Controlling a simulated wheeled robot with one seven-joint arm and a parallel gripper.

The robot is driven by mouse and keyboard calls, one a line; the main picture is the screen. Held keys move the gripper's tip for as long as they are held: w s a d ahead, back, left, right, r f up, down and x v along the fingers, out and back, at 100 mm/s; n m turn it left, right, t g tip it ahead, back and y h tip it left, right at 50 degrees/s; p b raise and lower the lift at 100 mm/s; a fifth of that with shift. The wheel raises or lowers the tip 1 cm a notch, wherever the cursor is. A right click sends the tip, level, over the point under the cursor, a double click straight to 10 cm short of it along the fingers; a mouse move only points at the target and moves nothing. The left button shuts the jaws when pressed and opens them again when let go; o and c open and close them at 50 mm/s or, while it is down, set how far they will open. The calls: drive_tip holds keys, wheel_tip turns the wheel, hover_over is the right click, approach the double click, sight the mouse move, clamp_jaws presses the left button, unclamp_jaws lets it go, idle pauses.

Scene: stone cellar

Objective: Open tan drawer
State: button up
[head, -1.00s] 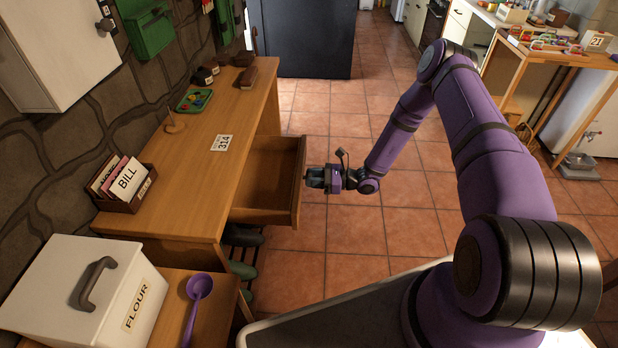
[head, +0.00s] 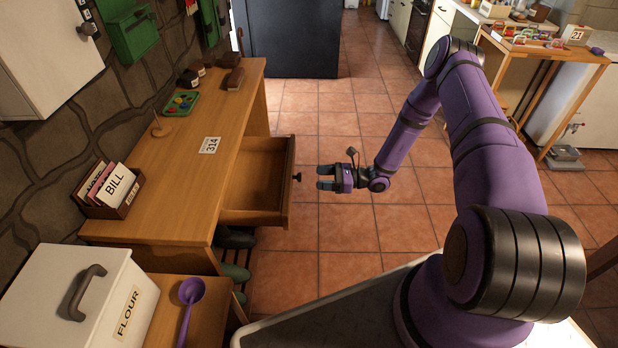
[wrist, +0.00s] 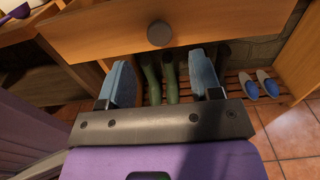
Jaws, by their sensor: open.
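The tan drawer (head: 258,185) of the wooden desk stands pulled well out, and its inside looks empty. Its dark round knob (head: 297,177) is on the drawer front. In the wrist view the knob (wrist: 160,34) sits on the drawer front (wrist: 215,25), beyond my fingertips. My gripper (head: 321,178) is open and empty, to the right of the knob with a small gap between them. In the wrist view its two blue-grey fingers (wrist: 160,82) are spread apart and touch nothing that I can see.
The desk top (head: 185,185) holds a box of cards (head: 110,190), a 314 card (head: 210,145) and a green tray (head: 181,103). Boots (wrist: 160,78) and blue slippers (wrist: 268,84) rest on a slatted rack under the desk. The tiled floor right of the drawer is clear.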

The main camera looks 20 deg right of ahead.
drive_tip(key=shift+v, duration=2.05)
